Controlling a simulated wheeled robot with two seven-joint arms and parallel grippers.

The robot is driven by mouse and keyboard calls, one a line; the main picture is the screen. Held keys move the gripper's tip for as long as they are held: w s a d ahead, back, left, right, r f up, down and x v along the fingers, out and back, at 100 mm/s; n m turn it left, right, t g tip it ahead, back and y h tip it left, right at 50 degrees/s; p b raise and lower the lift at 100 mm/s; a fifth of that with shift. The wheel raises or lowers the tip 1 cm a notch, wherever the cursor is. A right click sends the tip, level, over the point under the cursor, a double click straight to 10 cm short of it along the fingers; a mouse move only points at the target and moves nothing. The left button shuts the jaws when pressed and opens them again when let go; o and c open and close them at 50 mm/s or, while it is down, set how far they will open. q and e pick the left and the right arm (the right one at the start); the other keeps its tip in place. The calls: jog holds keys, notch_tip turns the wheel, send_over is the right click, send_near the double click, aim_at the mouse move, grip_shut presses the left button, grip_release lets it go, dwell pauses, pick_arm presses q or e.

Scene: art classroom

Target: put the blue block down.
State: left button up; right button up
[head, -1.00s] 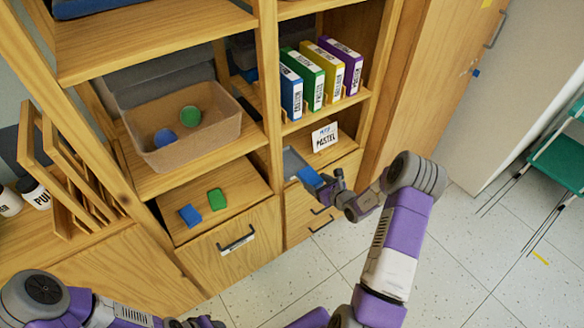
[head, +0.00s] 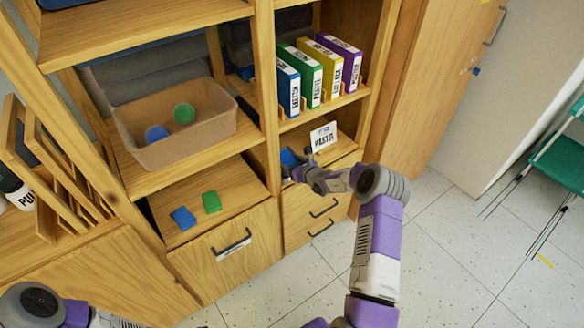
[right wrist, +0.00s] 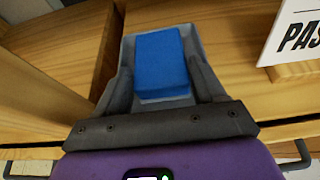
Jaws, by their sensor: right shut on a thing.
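The blue block (right wrist: 162,65) lies between the two fingers of my right gripper (right wrist: 165,88) in the right wrist view. I cannot tell whether the block touches the tray floor. My left gripper is outside the head view; only part of that arm shows.
Another blue block (head: 183,218) and a green block (head: 211,201) lie on the lower left shelf. A brown bin (head: 190,145) above holds a blue and a green ball. A "PASTEL" card (head: 323,136) stands right of the tray. Upright binders (head: 312,75) are above.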

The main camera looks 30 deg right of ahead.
jog(key=shift+f, duration=0.15)
jog(key=o, duration=0.9)
jog(key=shift+f, duration=0.1)
